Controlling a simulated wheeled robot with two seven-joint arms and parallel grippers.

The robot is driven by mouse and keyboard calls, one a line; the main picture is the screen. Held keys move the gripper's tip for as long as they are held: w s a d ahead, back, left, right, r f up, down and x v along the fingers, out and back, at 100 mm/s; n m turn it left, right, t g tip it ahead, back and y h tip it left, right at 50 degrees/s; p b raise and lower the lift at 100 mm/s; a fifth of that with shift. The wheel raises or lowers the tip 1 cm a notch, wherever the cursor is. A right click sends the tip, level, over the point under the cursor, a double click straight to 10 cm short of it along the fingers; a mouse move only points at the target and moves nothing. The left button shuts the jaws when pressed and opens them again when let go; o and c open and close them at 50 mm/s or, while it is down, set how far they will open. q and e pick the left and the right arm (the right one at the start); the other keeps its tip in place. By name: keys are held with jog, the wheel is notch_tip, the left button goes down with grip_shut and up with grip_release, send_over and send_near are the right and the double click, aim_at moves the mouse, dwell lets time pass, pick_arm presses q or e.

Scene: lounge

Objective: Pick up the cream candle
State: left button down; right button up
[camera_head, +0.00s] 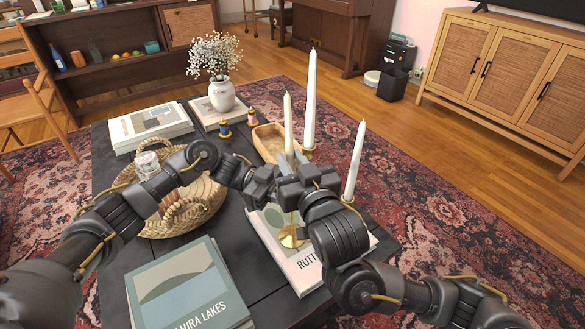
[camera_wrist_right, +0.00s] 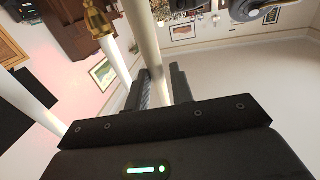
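The cream candle (camera_head: 288,122) stands upright, the left one of three tall candles on the dark coffee table. My right gripper (camera_head: 291,163) is around it low down. In the right wrist view the candle (camera_wrist_right: 147,45) runs between the fingers of my right gripper (camera_wrist_right: 164,85) and fills the gap, so they look closed on it. The gripper hides its lower end. A gold holder (camera_head: 291,237) shows below, on a book. My left gripper (camera_head: 262,182) is right beside the right one; its fingers are hidden.
White candles (camera_head: 310,100) and (camera_head: 354,162) stand close by on the right. A wooden tray (camera_head: 262,148) lies behind. A woven basket (camera_head: 205,205), books (camera_head: 190,285) and a flower vase (camera_head: 221,95) fill the left and back of the table.

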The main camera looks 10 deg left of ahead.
grip_shut()
pick_arm(q)
jog(key=c, duration=1)
grip_release()
jog(key=shift+c, duration=0.2)
pick_arm(e)
notch_tip(320, 180, up, 10)
pick_arm(q)
jog(key=shift+a, duration=0.1)
jog(key=v, duration=1.2)
